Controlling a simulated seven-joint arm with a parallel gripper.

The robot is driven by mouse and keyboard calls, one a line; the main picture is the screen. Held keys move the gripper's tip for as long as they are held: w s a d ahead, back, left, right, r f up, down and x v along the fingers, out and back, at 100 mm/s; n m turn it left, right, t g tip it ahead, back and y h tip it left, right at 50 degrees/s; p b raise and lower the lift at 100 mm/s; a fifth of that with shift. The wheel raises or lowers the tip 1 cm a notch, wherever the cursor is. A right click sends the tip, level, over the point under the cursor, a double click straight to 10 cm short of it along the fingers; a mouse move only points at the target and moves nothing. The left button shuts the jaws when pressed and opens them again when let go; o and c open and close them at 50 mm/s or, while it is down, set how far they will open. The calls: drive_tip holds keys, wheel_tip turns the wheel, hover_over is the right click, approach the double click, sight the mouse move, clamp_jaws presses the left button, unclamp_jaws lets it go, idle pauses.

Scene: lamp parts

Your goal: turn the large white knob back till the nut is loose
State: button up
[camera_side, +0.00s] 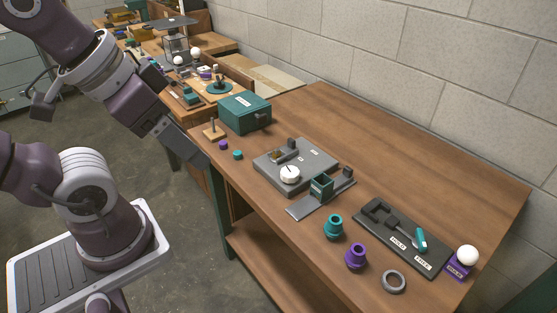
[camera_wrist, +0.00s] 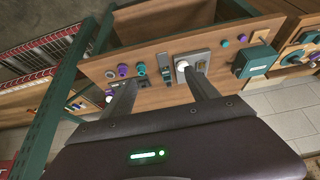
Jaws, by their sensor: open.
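The large white knob (camera_side: 290,174) sits on top of a grey block fixture (camera_side: 318,163) on the wooden bench in the side view. It also shows small in the wrist view (camera_wrist: 182,65), near the tip of the right finger but far beyond it. My gripper (camera_side: 203,163) is at the bench's left edge, clear of the knob and touching nothing that I can make out. In the wrist view my gripper (camera_wrist: 160,77) has its two fingers wide apart with nothing between them. I cannot make out the nut in either view.
A teal box (camera_side: 245,113) stands behind the fixture. A teal holder (camera_side: 321,187) is close to the knob's right. Teal (camera_side: 333,228) and purple (camera_side: 356,257) parts, a grey ring (camera_side: 393,281) and a dark tool tray (camera_side: 390,243) lie to the right. The bench's back is clear.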

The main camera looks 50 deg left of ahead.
drive_tip(key=m+g, duration=0.6)
drive_tip(key=m, duration=1.2)
hover_over(290, 172)
wheel_tip(290, 172, down, 19)
drive_tip(key=shift+r, duration=0.1)
drive_tip(key=shift+m, duration=0.4)
wheel_tip(290, 172, down, 7)
drive_tip(key=shift+w+r, duration=0.1)
drive_tip(key=shift+r, duration=0.05)
drive_tip(key=shift+f, duration=0.45)
